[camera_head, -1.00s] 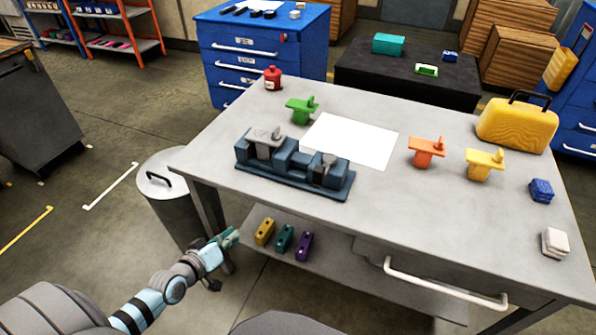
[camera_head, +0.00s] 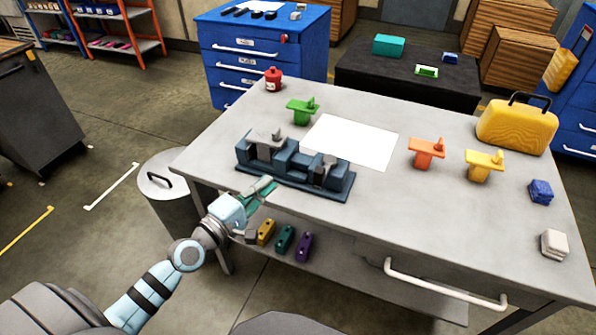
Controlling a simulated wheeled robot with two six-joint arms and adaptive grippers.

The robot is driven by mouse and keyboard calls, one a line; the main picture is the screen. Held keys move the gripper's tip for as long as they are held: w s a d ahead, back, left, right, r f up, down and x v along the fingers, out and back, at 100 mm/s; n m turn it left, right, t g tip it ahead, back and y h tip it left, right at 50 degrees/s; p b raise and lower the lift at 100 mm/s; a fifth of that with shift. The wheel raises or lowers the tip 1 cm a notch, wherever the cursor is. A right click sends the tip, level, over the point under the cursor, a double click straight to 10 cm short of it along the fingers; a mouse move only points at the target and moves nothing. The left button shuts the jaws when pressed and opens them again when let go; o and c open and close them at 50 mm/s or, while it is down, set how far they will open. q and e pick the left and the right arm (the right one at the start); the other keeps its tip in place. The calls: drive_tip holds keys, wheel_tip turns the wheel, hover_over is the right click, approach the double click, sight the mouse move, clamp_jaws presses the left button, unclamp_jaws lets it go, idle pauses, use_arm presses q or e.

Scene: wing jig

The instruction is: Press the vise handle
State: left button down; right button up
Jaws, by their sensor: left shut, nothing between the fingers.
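The dark blue vise (camera_head: 290,181) sits on the left front part of the grey table (camera_head: 430,225). A grey block-like piece (camera_head: 266,138) is on its left end, and a dark grey piece (camera_head: 325,168) is on its right end. I cannot tell which piece is the handle. My left gripper (camera_head: 266,187) is shut and empty, at the table's front edge just in front of the vise's left half. I cannot tell whether it touches the vise. My right gripper is not in view.
A green part (camera_head: 301,111), a white sheet (camera_head: 352,142), an orange part (camera_head: 426,152) and a yellow part (camera_head: 484,164) are on the table. Small coloured blocks (camera_head: 285,239) lie on the shelf below. A bin (camera_head: 163,185) stands at the left.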

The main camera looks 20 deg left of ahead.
use_arm(q)
drive_tip(key=w+d+p, duration=0.1)
drive_tip(key=w+d, duration=0.4)
drive_tip(key=w, duration=0.2)
drive_tip(key=shift+d, duration=0.35)
drive_tip(key=shift+w, duration=0.1)
drive_tip(key=shift+d+n+y+p, duration=0.35)
drive_tip(key=shift+y+p, duration=0.25)
drive_tip(key=shift+p, duration=0.25)
